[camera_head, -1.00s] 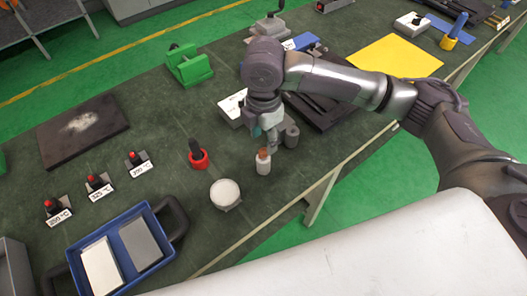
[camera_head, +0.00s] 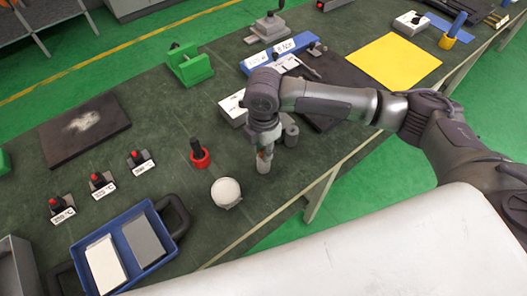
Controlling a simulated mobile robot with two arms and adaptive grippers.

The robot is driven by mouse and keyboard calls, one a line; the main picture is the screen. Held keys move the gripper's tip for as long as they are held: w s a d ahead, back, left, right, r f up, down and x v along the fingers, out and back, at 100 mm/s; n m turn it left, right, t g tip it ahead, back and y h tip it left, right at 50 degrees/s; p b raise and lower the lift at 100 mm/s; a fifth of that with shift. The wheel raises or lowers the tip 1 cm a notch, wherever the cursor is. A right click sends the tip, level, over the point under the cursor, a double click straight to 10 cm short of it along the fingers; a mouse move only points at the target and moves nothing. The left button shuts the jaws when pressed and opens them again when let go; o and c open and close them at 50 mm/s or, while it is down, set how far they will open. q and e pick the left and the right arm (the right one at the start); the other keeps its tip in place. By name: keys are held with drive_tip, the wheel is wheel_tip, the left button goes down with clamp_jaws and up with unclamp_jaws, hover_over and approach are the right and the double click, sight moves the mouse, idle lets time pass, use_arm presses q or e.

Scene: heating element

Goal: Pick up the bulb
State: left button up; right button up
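My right gripper (camera_head: 264,150) points down over a small pale cylinder (camera_head: 263,166) with a brownish top. The fingers are around or just in front of that top and hide most of it. I cannot tell whether they are shut on it. The cylinder stands upright on the dark green table. I cannot tell for sure which thing is the bulb; this small cylinder may be it. A round white-topped piece (camera_head: 226,192) stands apart, to the lower left of the gripper. My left gripper is not in view.
A red ring with a black handle (camera_head: 200,156) stands left of the gripper. Grey cylinders (camera_head: 291,133) are close on its right. A blue tray (camera_head: 158,258), red-knobbed pieces (camera_head: 103,184), a green block (camera_head: 189,66) and a yellow sheet (camera_head: 395,60) lie further off. The table's front edge is near.

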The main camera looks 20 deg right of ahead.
clamp_jaws()
